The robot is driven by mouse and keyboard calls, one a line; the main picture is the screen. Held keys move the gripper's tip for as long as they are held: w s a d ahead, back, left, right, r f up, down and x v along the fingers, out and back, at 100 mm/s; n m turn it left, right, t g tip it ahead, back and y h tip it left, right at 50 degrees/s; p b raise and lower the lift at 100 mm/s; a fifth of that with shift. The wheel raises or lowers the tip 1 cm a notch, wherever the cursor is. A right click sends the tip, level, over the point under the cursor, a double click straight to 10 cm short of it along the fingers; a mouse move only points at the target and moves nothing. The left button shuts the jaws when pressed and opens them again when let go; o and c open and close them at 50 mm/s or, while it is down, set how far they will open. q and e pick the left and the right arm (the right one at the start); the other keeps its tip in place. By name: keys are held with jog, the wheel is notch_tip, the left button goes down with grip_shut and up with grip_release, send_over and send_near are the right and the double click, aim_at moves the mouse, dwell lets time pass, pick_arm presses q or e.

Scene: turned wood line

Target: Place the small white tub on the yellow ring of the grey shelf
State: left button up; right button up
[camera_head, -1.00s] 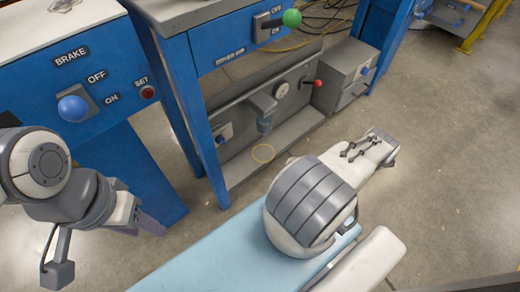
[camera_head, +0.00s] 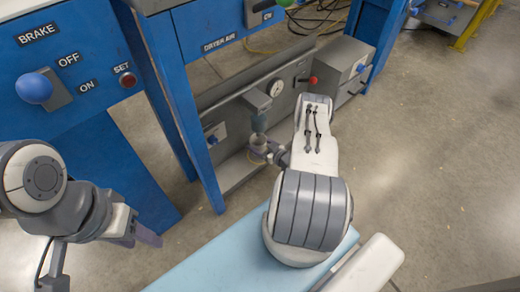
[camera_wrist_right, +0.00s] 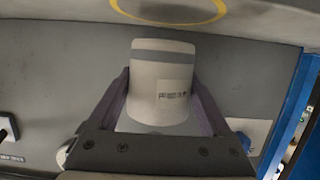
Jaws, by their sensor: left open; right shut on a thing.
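The small white tub (camera_wrist_right: 162,85) is between the two fingers of my right gripper (camera_wrist_right: 160,100), which is shut on it. It has a grey band and a small printed label. In the head view the tub (camera_head: 259,143) is small and partly covered by my right gripper (camera_head: 264,152), over the grey shelf (camera_head: 236,170). The yellow ring (camera_wrist_right: 170,23) shows at the top of the right wrist view, just beyond the tub's banded end, with a gap in the picture. I cannot make out the ring in the head view. My left gripper (camera_head: 146,235) is open and empty at the left.
A blue post (camera_head: 188,120) stands left of the shelf. A grey box (camera_head: 345,62) stands at the right. The floor at the right is clear.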

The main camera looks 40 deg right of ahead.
aim_at(263, 151)
pick_arm(q)
jog(key=shift+f+b, duration=0.45)
jog(key=shift+f, duration=0.55)
pick_arm(e)
jog(key=shift+s+f, duration=0.1)
jog(key=shift+f, duration=1.2)
jog(key=shift+f, duration=0.2)
jog(key=o, duration=1.2)
jog(key=shift+c, duration=0.2)
jog(key=shift+r, duration=0.25)
pick_arm(q)
notch_tip(263, 151, up, 5)
jog(key=p, duration=0.5)
pick_arm(e)
jog(key=v, duration=1.2)
